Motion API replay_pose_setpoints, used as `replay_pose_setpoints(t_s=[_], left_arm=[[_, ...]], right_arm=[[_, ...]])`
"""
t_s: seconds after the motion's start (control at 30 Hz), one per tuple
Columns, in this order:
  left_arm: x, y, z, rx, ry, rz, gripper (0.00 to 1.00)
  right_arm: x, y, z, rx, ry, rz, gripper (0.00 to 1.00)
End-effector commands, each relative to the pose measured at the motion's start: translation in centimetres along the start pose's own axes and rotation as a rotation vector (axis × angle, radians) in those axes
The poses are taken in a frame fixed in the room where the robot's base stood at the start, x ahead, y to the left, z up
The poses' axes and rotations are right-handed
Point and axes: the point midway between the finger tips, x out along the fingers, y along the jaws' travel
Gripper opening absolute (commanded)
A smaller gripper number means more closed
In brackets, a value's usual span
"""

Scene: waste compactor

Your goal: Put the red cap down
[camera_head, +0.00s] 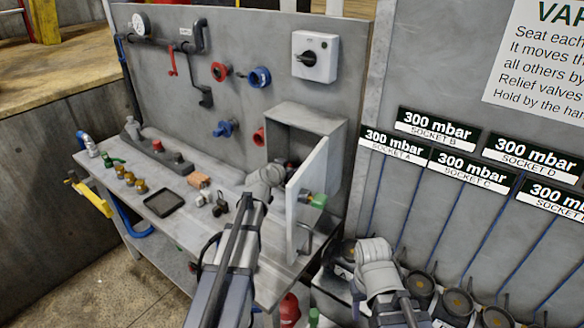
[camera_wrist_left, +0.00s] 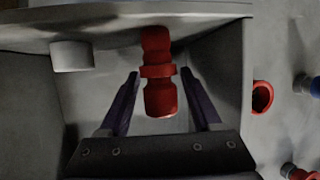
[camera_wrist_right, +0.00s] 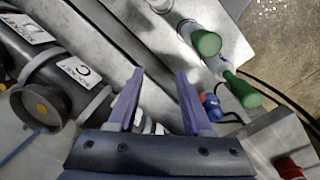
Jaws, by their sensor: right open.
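The red cap (camera_wrist_left: 160,92) is a ribbed red piece with a wider collar. In the left wrist view it stands between the fingers of my left gripper (camera_wrist_left: 159,76), with a visible gap on both sides. Its far end meets the grey surface at the top of that view, apparently the cabinet floor. My left gripper is open around it, inside the open grey cabinet (camera_head: 316,124). My right gripper (camera_wrist_right: 160,72) is open and empty, near the sockets.
A pale cylinder (camera_wrist_left: 72,56) is beside the cap. The bench holds a black tray (camera_head: 163,203), brass pieces and a tan block (camera_head: 198,180). Black round sockets (camera_head: 420,290) line the right.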

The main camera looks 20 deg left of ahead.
Motion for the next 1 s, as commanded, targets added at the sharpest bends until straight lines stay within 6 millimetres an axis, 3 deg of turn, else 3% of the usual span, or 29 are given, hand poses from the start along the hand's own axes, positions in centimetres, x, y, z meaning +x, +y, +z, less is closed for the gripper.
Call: replay_pose_setpoints(t_s=[0.33,0.7,1.0], left_arm=[[-0.5,0.0,-0.5,0.000,0.000,0.000,0.66],[-8.1,0.1,-0.5,-0.001,0.000,-0.001,0.66],[-11.7,0.1,-0.4,0.000,0.000,-0.001,0.66]], right_arm=[[-0.6,0.1,0.0,0.000,0.000,0.000,0.50],[-3.5,0.3,0.2,0.000,0.000,0.000,0.50],[-4.8,0.5,0.3,0.000,0.000,0.000,0.50]])
